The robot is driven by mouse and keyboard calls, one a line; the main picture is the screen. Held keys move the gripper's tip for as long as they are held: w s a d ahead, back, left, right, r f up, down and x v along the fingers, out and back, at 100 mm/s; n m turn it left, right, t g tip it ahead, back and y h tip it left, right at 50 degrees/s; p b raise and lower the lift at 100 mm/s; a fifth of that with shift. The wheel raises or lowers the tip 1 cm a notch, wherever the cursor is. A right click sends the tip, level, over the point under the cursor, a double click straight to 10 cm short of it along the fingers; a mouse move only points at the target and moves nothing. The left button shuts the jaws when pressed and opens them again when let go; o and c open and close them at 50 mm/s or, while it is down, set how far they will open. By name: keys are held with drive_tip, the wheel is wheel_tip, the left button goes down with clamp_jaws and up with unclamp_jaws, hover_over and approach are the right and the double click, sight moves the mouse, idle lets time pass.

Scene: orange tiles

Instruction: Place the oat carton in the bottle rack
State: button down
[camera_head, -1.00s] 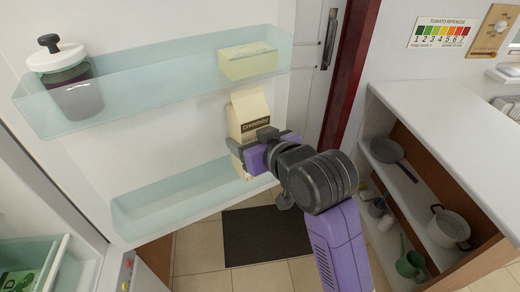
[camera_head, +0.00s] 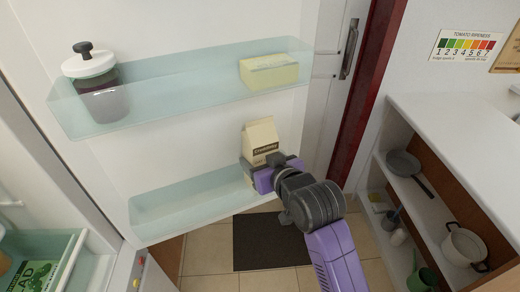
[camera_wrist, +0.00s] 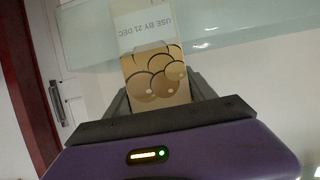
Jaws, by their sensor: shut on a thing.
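The oat carton (camera_head: 262,137) is cream with a gabled top and a dark label band. My gripper (camera_head: 266,172) is shut on it and holds it nearly upright at the right end of the lower door shelf, the bottle rack (camera_head: 165,212). The carton's lower part is hidden behind my gripper and the shelf wall, so I cannot tell whether it touches the shelf floor. In the wrist view the carton (camera_wrist: 150,75) stands between the fingers, with "USE BY 21 DEC" printed on it.
The upper door shelf (camera_head: 170,92) holds a jar with a white lid (camera_head: 95,85) and a yellow box (camera_head: 268,71). The lower rack's left and middle look empty. A white counter (camera_head: 460,130) with pots beneath stands at the right. A dark mat (camera_head: 270,242) lies on the floor.

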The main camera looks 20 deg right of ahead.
drive_tip(key=shift+w, duration=0.2)
drive_tip(key=c, duration=0.7)
unclamp_jaws()
drive_tip(key=shift+f, duration=0.35)
drive_tip(key=shift+c, duration=0.2)
drive_tip(key=o, duration=0.4)
drive_tip(key=shift+r, duration=0.1)
drive_tip(key=shift+s+r, duration=0.1)
drive_tip(key=shift+r, duration=0.05)
drive_tip(key=shift+s, duration=0.4)
drive_tip(key=b+v, duration=0.1)
drive_tip(key=v, duration=1)
drive_tip(key=shift+r, duration=0.2)
